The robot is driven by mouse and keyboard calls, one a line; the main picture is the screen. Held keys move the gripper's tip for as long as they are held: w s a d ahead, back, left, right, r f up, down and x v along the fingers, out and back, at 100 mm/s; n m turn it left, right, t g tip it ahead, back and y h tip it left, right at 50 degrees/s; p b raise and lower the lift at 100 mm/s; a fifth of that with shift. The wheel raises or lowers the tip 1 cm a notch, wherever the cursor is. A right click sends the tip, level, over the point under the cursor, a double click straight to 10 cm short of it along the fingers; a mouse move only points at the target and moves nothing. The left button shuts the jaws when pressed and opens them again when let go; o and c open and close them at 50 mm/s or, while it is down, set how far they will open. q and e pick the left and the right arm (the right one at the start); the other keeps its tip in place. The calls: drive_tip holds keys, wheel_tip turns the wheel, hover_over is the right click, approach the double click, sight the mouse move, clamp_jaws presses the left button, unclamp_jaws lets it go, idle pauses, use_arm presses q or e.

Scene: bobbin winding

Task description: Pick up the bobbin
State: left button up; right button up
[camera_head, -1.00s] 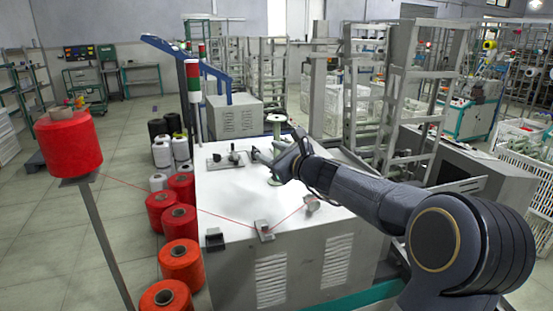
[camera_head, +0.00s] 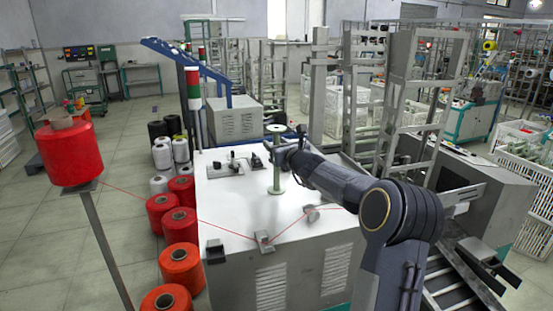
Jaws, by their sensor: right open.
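The pale green bobbin (camera_head: 277,178) stands upright on the white top of the machine table (camera_head: 225,210), with a round flange at its top and another at its base. My right gripper (camera_head: 271,147) is at the upper part of the bobbin's shaft, just below the top flange. It is open. The fingertips are small and partly hidden, so I cannot tell whether they are around the shaft or beside it, or whether they touch it. My left gripper is not in view.
A black and metal fixture (camera_head: 232,163) sits on the table left of the bobbin. A red thread runs from the big red spool (camera_head: 69,153) to a small guide block (camera_head: 264,241) and a second guide (camera_head: 311,213). Several red cones line the floor at left. A grey frame stands behind right.

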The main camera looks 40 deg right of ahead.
clamp_jaws()
idle(0.4)
